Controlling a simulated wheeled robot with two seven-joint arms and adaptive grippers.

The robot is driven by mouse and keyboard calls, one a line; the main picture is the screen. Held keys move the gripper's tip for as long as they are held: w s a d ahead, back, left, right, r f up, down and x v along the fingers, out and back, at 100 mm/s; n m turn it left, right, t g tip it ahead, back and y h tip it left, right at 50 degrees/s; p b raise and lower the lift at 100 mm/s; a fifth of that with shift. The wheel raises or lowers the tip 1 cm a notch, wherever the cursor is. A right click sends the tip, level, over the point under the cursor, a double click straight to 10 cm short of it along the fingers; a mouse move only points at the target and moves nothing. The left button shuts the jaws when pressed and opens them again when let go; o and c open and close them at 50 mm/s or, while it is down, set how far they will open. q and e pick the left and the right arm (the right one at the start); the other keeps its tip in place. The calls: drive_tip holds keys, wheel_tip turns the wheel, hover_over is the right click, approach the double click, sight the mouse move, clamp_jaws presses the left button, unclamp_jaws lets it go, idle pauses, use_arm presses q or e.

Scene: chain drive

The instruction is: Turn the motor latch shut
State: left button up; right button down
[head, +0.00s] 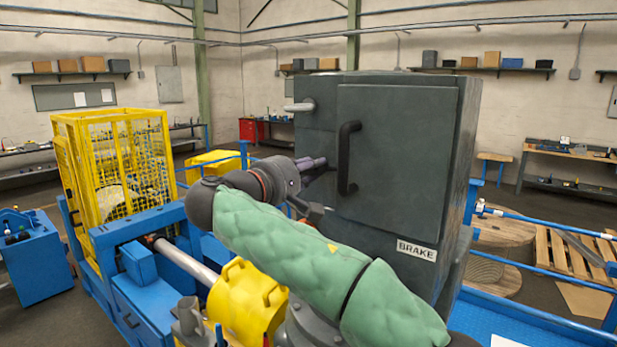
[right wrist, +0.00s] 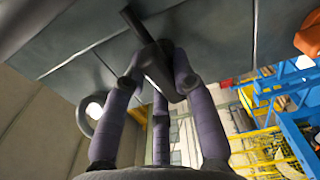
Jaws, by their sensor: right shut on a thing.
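A large dark grey cabinet (head: 400,215) with a BRAKE label stands in the middle of the head view. Its door is closed in its frame, with a black bar handle (head: 345,160). My right gripper (head: 318,166) is at the cabinet's left part, left of that handle. In the right wrist view, my right gripper's purple-grey fingers (right wrist: 160,85) are closed around a dark lever (right wrist: 146,50) on the grey face, which appears to be the motor latch. The fingers hide part of it, and its exact turn is hard to tell. My left gripper is not in view.
A pale grey lever (head: 299,106) sticks out at the cabinet's upper left. A yellow mesh cage (head: 110,160), a blue frame (head: 140,265) and a yellow drum-like cover (head: 245,300) lie to the left. A wooden spool (head: 503,240) and pallet (head: 565,262) stand at right.

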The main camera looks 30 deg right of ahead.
drive_tip(key=shift+f+m+b, duration=0.1)
drive_tip(key=shift+m+b, duration=0.2)
drive_tip(key=shift+m, duration=0.3)
drive_tip(key=c, duration=1)
unclamp_jaws()
drive_tip(key=v, duration=1.2)
drive_tip(key=shift+s, duration=0.1)
